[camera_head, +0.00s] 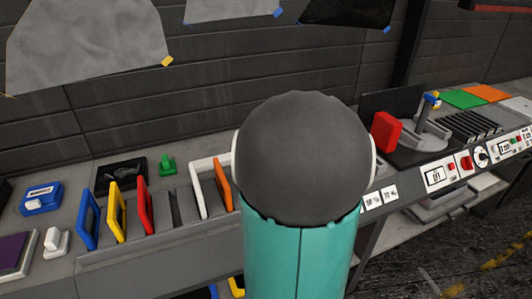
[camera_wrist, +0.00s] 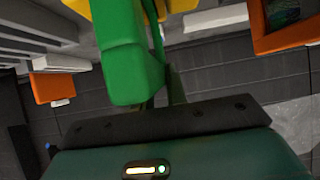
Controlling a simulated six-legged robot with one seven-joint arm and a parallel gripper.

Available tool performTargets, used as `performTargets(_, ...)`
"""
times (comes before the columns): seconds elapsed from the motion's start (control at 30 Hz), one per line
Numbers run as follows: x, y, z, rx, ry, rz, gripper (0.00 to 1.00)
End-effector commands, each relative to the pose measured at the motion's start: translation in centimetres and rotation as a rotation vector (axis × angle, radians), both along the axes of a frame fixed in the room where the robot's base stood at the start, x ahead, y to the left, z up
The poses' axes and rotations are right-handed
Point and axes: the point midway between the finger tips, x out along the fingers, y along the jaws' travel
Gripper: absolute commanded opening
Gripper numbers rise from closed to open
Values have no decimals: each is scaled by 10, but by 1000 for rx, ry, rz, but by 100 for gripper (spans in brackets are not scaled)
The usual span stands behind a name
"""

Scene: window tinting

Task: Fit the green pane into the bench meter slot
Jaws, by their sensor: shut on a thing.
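In the wrist view, the green pane (camera_wrist: 128,55) shows as a thick green frame close to the camera. My gripper (camera_wrist: 160,98) is shut on it, and the pane extends away from the jaws toward the top of the picture. In the head view, my own arm covers the centre and hides both the gripper and the green pane. I cannot identify the bench meter slot for sure. A blue box with a white insert (camera_head: 41,197) sits at the left of the bench, and a grey slotted fixture (camera_head: 432,135) stands at the right.
A rack holds blue (camera_head: 88,220), yellow (camera_head: 117,211), red (camera_head: 146,205), white (camera_head: 198,183) and orange (camera_head: 223,187) frames, with a gap between red and white. A green knobbed piece (camera_head: 167,165) stands behind it. A red block (camera_head: 384,132) is right of my arm.

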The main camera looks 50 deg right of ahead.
Motion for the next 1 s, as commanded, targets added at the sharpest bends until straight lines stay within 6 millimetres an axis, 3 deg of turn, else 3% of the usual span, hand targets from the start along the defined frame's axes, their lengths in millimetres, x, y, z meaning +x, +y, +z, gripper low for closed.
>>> performTargets(0.57, 0, 0, -13, 0, 0, -1, 0)
performTargets(0.6, 0, 0, -13, 0, 0, -1, 16)
performTargets(0.73, 0, 0, -13, 0, 0, -1, 40)
performTargets(1.0, -1, 0, -13, 0, 1, -1, 40)
